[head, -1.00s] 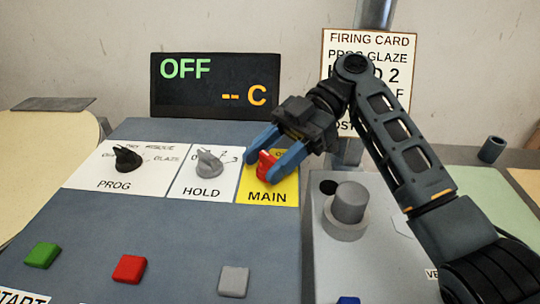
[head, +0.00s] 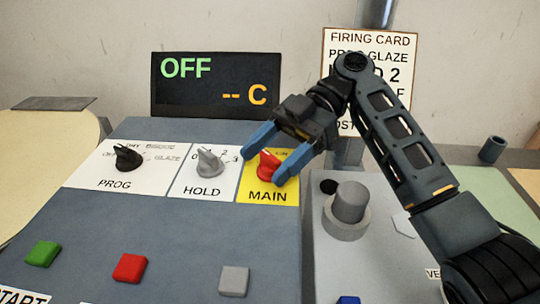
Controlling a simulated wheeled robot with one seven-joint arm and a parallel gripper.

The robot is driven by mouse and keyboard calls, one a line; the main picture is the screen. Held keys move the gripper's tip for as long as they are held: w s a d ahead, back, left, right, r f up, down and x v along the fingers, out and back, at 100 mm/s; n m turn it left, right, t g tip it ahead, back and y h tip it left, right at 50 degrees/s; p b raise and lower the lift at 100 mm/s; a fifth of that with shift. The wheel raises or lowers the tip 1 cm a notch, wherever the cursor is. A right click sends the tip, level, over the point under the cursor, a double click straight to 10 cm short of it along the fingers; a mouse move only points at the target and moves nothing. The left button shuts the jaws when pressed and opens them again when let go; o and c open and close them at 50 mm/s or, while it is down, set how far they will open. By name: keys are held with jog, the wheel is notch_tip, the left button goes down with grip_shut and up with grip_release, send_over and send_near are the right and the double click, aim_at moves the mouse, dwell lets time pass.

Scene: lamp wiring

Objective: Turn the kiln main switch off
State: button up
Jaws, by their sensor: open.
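The red main switch knob (head: 269,166) sits on the yellow plate marked MAIN (head: 266,197), at the right end of the kiln panel (head: 180,222). My gripper (head: 263,163) is open around the knob, its blue fingers spread to either side with gaps. The knob's pointer seems tilted to the upper left; the lettering behind it is partly hidden, with "ON" showing to its upper right. The display (head: 215,84) reads OFF in green and "-- C" in orange.
The black PROG knob (head: 127,159) and grey HOLD knob (head: 208,162) are to the left. Green (head: 42,254), red (head: 130,267) and grey (head: 234,281) buttons lie below. A grey cylinder (head: 349,205) stands to the right. A firing card (head: 340,52) hangs behind my arm.

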jog(key=b+v, duration=0.1)
jog(key=v, duration=0.6)
jog(key=shift+w+d+r, duration=0.15)
